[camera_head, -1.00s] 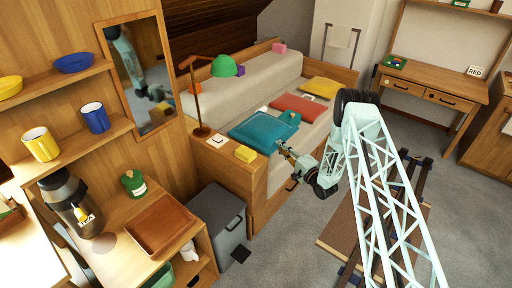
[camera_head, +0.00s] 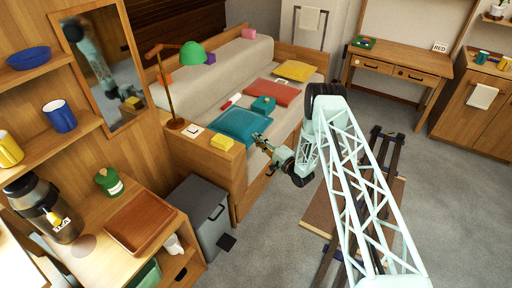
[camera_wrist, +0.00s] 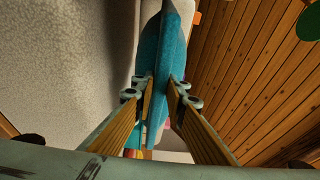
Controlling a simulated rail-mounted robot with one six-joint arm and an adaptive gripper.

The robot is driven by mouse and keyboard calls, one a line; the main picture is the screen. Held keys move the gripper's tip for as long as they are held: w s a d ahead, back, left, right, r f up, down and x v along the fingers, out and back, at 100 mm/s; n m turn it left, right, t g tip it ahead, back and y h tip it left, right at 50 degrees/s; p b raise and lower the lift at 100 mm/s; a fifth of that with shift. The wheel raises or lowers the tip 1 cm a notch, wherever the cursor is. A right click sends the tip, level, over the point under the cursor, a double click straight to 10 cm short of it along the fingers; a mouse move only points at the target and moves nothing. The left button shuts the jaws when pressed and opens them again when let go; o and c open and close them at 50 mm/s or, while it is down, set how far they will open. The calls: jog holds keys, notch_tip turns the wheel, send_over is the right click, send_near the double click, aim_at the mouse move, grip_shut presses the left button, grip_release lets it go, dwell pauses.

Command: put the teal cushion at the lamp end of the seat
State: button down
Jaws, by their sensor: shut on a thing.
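The teal cushion (camera_head: 238,124) is at the near end of the pale seat (camera_head: 283,125), beside the wooden end ledge with the lamp. My gripper (camera_head: 262,143) is at its near right edge. In the wrist view the cushion (camera_wrist: 166,62) runs between the two fingers of my gripper (camera_wrist: 160,85), which are shut on it. I cannot tell whether the cushion rests on the seat or hangs just above it. The lamp (camera_head: 167,95), with a brown stand and green shade, stands on the ledge left of the cushion.
A yellow block (camera_head: 221,142) and a white switch plate (camera_head: 192,131) are on the ledge. A small teal object (camera_head: 264,104), a red-and-white item (camera_head: 231,101), a red cushion (camera_head: 273,92) and a yellow cushion (camera_head: 295,70) lie farther along the seat. A grey bin (camera_head: 200,217) stands below the ledge.

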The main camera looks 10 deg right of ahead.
jog(key=shift+f, duration=0.7)
jog(key=shift+f+b, duration=0.45)
jog(key=shift+f, duration=1.45)
jog(key=c, duration=2.6)
grip_release()
jog(key=p+v, duration=0.2)
jog(key=v, duration=1)
